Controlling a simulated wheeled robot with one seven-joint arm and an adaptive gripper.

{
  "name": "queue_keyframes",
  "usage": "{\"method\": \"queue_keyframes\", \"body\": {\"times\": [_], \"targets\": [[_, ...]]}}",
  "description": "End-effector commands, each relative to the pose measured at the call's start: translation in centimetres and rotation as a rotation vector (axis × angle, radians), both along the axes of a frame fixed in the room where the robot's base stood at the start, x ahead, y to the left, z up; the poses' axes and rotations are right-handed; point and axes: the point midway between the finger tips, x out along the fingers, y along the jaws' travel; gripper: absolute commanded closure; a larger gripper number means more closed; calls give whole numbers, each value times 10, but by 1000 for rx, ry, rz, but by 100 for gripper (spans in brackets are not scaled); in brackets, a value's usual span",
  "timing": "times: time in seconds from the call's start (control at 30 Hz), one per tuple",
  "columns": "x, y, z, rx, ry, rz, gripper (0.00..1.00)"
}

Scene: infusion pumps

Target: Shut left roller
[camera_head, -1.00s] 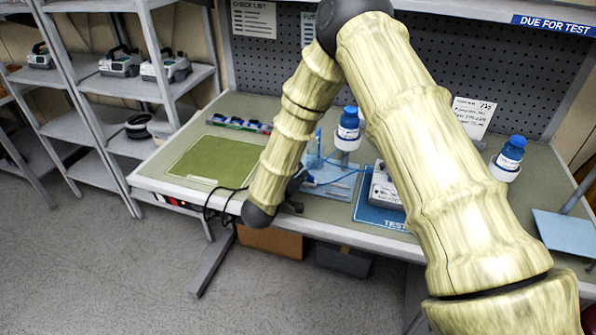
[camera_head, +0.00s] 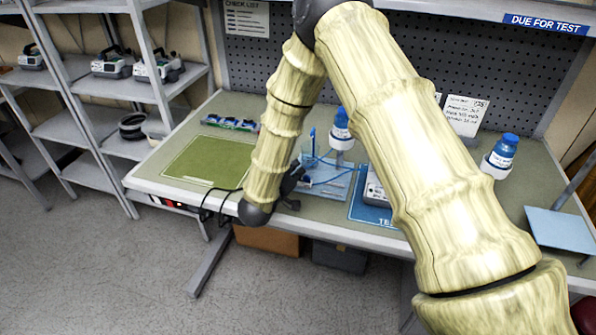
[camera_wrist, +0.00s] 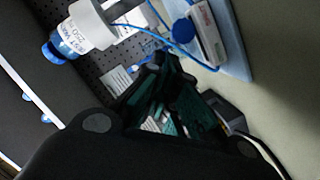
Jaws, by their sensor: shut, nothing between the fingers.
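A light blue board (camera_head: 333,188) with blue tubing lies on the bench, partly hidden behind my forearm. In the wrist view the board (camera_wrist: 236,45) carries a white labelled body with a round blue wheel (camera_wrist: 183,31), which looks like the roller. I cannot tell its setting. A bottle with a blue cap (camera_head: 341,122) is held above the board and also shows in the wrist view (camera_wrist: 72,38). My gripper (camera_wrist: 168,72) is shut and empty, apart from the blue wheel. In the head view my gripper (camera_head: 291,184) is small and dark, near the board's left side.
A blue test mat (camera_head: 366,211) with a pump (camera_head: 374,190) is right of the board, partly hidden by my arm. A second blue-capped bottle (camera_head: 502,157) stands farther right. A green mat (camera_head: 207,162) lies bare at left. Shelves with devices (camera_head: 158,68) stand beyond.

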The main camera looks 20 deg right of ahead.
Motion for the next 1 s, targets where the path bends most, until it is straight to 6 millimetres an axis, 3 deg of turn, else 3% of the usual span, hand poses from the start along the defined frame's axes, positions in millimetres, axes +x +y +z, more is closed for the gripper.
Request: {"method": "queue_keyframes", "body": {"times": [0.13, 0.7, 1.0], "targets": [[5, 13, 17, 0, -3, 3, 100], [-55, 70, 28, 0, -6, 4, 100], [-65, 79, 32, 0, -6, 2, 100]]}}
